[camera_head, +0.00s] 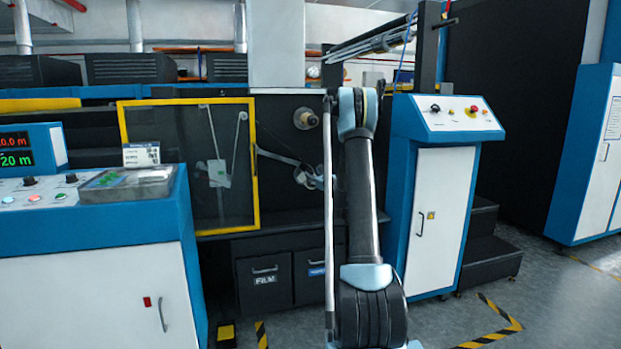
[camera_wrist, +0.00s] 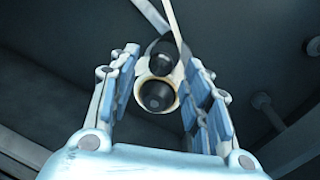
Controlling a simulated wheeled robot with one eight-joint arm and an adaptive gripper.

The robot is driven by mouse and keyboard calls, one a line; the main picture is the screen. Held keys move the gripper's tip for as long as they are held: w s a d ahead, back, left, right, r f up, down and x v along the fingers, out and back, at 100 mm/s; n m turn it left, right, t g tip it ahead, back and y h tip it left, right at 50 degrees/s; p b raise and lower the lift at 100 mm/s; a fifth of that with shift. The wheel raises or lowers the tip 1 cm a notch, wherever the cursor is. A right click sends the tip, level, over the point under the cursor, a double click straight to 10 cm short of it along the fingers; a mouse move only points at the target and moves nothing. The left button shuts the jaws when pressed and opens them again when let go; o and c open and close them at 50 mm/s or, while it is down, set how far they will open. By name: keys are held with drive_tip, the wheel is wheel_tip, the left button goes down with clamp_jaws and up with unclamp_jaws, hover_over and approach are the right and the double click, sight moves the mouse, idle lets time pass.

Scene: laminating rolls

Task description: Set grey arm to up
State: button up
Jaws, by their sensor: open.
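The grey arm (camera_head: 282,158) slants down to the right across the dark machine face, right of the yellow-framed window. Its right end is close to my gripper (camera_head: 309,178), which partly covers that area in the head view. In the wrist view my gripper (camera_wrist: 163,92) is open, with its blue-padded fingers spread. Between the fingers shows a round black roller end with a cream ring (camera_wrist: 157,95), and a pale strip (camera_wrist: 172,22), seemingly the grey arm, runs up from it. I cannot tell whether a finger touches it.
A roll core (camera_head: 305,118) sits on the machine face above the grey arm. The yellow-framed window (camera_head: 254,190) is to the left, and film drawers (camera_head: 264,284) are below. A blue and white control cabinet (camera_head: 433,215) stands to the right. A console (camera_head: 90,215) fills the left foreground.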

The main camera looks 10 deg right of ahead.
sight(312, 174)
drive_tip(key=shift+x, duration=2.05)
clamp_jaws()
